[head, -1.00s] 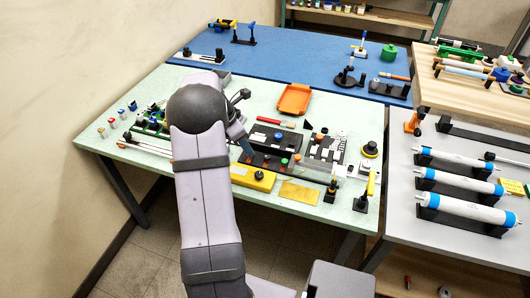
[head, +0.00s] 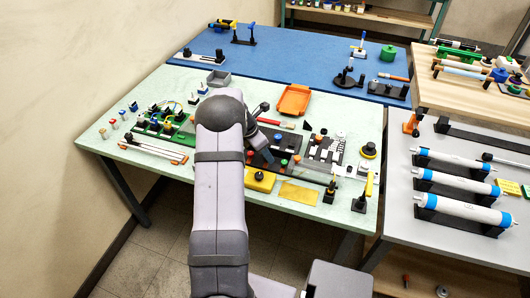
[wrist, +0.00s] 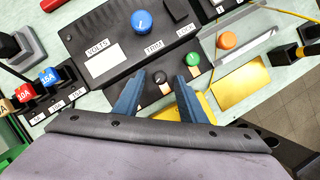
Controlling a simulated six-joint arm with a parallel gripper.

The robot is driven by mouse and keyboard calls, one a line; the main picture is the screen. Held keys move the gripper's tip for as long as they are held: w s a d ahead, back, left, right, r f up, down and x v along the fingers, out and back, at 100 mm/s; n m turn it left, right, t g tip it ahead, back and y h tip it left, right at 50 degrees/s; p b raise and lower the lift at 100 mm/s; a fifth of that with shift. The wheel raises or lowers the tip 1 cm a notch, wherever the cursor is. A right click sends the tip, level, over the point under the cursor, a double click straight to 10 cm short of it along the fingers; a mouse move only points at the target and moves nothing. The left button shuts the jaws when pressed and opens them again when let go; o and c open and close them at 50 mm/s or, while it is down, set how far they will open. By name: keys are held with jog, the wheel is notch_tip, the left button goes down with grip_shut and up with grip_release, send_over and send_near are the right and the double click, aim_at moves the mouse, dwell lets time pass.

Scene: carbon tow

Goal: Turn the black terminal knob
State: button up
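The black terminal knob (wrist: 160,76) is a small dark knob on the lower edge of the black panel in the wrist view. A green knob (wrist: 193,59) is to its right. My gripper (wrist: 161,74) is open, its two blue fingers reaching over the panel edge with the black knob appearing between their tips. I cannot tell whether they touch it. In the head view my gripper (head: 266,157) hangs over the panel's left part, and the black knob cannot be made out there. The panel's blue knob (wrist: 141,22) also shows in the head view (head: 277,138).
A yellow block (head: 259,182) lies in front of the panel, beside a flat yellow plate (head: 299,193). Red and blue fuse-like blocks (wrist: 47,75) stand to the left. An orange tray (head: 294,100) lies behind. An orange knob (wrist: 227,40) is right of the green one.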

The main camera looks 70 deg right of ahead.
jog(key=shift+s+d+f, duration=0.1)
jog(key=shift+f, duration=0.3)
grip_shut()
jog(key=shift+m, duration=0.3)
jog(key=m, duration=0.2)
jog(key=m+g+y, duration=0.1)
jog(key=m, duration=0.1)
jog(key=shift+d, duration=0.25)
jog(key=shift+w+d+m+g+y+b, duration=0.15)
jog(key=shift+m+y+b, duration=0.3)
jog(key=shift+m, duration=0.65)
jog(key=shift+w+a+m+g+y+b, duration=0.15)
jog(key=shift+m+y+b, duration=0.25)
jog(key=shift+m, duration=0.7)
jog(key=shift+s+d, duration=0.1)
